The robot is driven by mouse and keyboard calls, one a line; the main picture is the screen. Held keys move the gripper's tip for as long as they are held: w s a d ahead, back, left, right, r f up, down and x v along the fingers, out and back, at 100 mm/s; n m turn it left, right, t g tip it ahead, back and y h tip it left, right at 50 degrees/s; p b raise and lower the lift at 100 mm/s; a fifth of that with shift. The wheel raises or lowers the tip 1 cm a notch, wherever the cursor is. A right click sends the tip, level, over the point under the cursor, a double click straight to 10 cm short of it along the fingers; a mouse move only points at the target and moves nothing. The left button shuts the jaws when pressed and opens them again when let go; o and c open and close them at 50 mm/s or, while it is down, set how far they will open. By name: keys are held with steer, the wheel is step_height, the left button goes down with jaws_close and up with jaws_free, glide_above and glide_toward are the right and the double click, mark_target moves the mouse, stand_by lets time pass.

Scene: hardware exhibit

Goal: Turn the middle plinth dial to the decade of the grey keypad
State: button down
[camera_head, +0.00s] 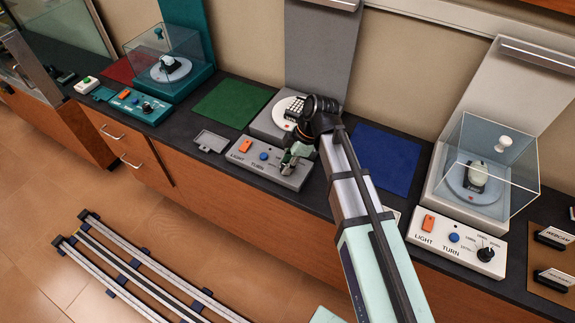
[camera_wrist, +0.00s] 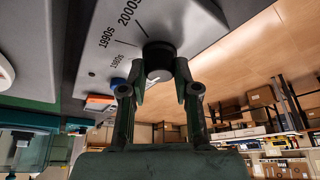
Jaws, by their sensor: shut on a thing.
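The middle plinth (camera_head: 240,160) is grey, with an orange LIGHT switch (camera_head: 245,146) and a blue TURN button (camera_head: 264,156). Its black dial (camera_wrist: 158,58) is in the wrist view, beside tick marks and the labels 1990S and 2000S; another label is too blurred to read surely. My gripper (camera_head: 290,164) is at the panel's right end, its fingers (camera_wrist: 160,88) shut on the dial from both sides. The dial's pointer cannot be made out. The pale keypad (camera_head: 294,108) with dark keys sits on the plinth's round turntable, partly behind my arm.
A teal plinth with a clear case (camera_head: 190,60) stands left, a white plinth with a clear case (camera_head: 515,160) right. Green (camera_head: 230,103) and blue (camera_head: 385,158) mats flank the middle plinth. A small grey plate (camera_head: 210,141) lies left of the panel.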

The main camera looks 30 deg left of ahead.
steer(key=shift+f+n, duration=0.1)
steer(key=shift+n, duration=0.6)
steer(key=shift+h, duration=0.3)
steer(key=c, duration=0.9)
jaws_free()
steer(key=shift+o, duration=0.2)
steer(key=v, duration=1.2)
steer(key=shift+w, duration=0.15)
